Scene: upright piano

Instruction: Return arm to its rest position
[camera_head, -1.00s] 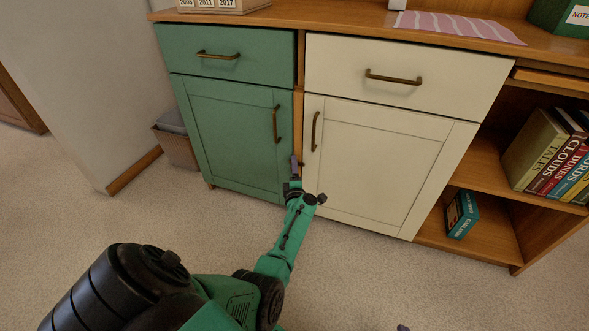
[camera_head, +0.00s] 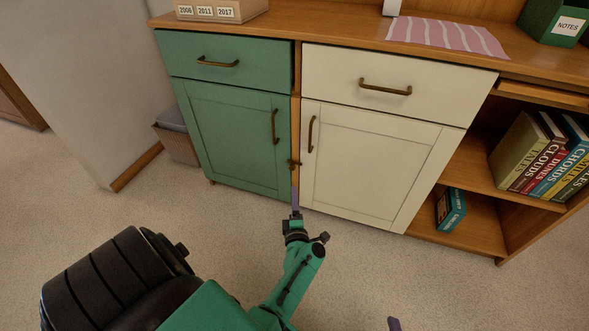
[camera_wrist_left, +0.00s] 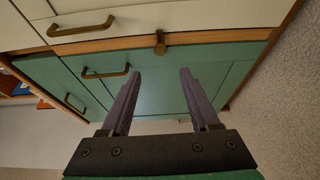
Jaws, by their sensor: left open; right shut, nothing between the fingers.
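My left gripper (camera_head: 295,202) is low in front of the cabinet, near the gap between the green door (camera_head: 235,135) and the white door (camera_head: 375,165). In the left wrist view my left gripper (camera_wrist_left: 160,74) has its two purple fingers spread, with nothing between them. They point toward the cabinet front, clear of the handles. My right gripper (camera_head: 394,323) shows only as a purple fingertip at the bottom edge of the head view; the rest is out of frame.
Both doors look shut. A small brown catch (camera_head: 295,162) sits on the post between them. Shelves at the right hold several books (camera_head: 540,155). A basket (camera_head: 177,140) stands left of the cabinet. Carpet (camera_head: 420,275) in front is free.

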